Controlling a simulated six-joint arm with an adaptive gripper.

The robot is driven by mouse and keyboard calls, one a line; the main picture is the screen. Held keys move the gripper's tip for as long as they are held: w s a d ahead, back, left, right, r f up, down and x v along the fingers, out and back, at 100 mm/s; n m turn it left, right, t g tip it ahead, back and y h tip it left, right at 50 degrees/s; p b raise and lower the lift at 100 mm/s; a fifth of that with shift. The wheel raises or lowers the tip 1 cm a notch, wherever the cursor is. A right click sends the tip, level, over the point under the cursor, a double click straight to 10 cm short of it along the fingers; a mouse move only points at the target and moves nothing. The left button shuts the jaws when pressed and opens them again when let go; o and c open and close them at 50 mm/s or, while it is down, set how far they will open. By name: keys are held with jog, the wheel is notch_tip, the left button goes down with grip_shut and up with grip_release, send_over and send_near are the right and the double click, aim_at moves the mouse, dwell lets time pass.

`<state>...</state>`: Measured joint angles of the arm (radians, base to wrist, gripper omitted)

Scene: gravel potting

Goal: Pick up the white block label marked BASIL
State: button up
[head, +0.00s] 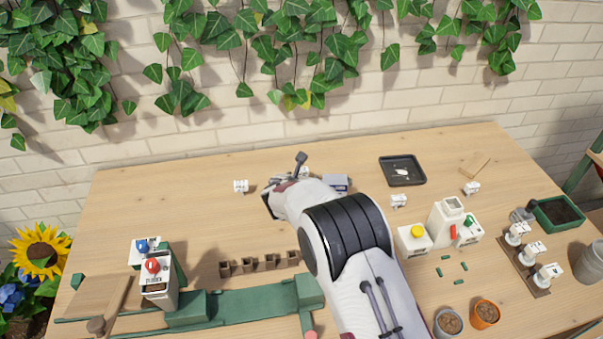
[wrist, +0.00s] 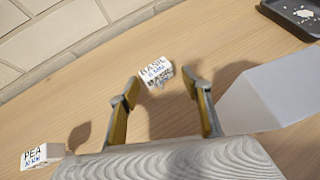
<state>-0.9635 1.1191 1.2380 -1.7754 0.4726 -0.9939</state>
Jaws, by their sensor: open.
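The white block label marked BASIL (wrist: 157,74) stands on the wooden table in the wrist view, its lettering facing the camera. My gripper (wrist: 161,88) is open, with one finger on each side of the label's line. The label sits at or just beyond the fingertips, and I cannot tell whether either finger touches it. In the head view my arm covers most of the gripper, and only a little of a white block (head: 304,171) shows by it; I cannot read that block there.
A white block marked PEA (wrist: 42,157) stands at the wrist view's lower left. A pale grey box (wrist: 272,98) stands close to the right finger. A black tray (head: 402,182) lies farther right. The brick wall (wrist: 60,35) rises behind the table.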

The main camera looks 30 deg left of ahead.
jog(key=c, duration=0.9)
jog(key=shift+r, duration=0.15)
notch_tip(320, 180, up, 10)
dwell(0.7)
